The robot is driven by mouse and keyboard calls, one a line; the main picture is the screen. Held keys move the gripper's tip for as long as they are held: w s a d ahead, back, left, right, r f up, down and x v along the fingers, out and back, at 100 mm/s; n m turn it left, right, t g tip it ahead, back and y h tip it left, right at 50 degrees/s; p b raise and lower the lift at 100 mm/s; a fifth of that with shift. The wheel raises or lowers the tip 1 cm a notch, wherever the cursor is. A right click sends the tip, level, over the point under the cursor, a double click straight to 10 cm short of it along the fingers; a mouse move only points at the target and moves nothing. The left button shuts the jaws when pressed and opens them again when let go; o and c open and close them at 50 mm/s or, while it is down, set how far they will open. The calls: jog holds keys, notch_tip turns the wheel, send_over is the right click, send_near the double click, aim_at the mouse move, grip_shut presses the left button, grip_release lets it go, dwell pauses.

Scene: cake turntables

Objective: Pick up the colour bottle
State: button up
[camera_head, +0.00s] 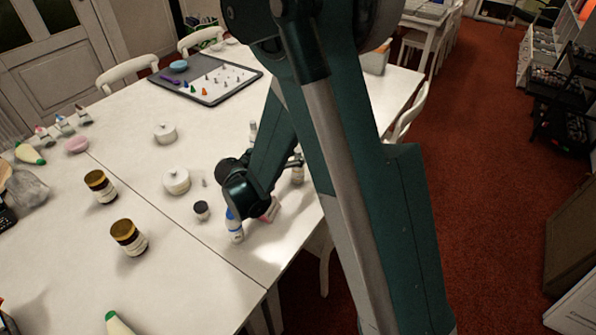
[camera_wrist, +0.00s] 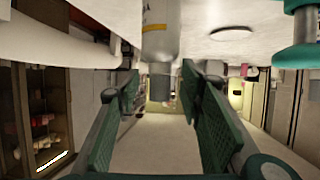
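A white bottle (camera_wrist: 161,32) with a grey cap (camera_wrist: 160,87) and a thin yellow mark appears upside down in the wrist view. It lies in line with the gap between the two green finger pads of my gripper (camera_wrist: 158,78). The fingers are apart; I cannot tell whether they touch the bottle. In the head view my gripper (camera_head: 293,162) reaches low over the table to a small pale bottle (camera_head: 297,174), partly hidden by it. A blue-and-white bottle (camera_head: 235,228) stands at the near side of my wrist. Another pale bottle (camera_head: 253,131) stands behind my arm.
A pink item (camera_head: 270,209) lies beside the blue-and-white bottle. A small dark-topped cup (camera_head: 202,211), a white lidded pot (camera_head: 176,181) and two brown-lidded jars (camera_head: 128,237) stand to the left on the white table (camera_head: 190,285). A grey tray (camera_head: 160,80) with small pieces is at the back.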

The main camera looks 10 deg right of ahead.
dwell(0.3)
grip_shut()
jog(key=shift+s, duration=0.1)
jog(key=shift+r, duration=0.1)
dwell(0.4)
jog(key=shift+r+p, duration=1.35)
jog(key=shift+r, duration=3.55)
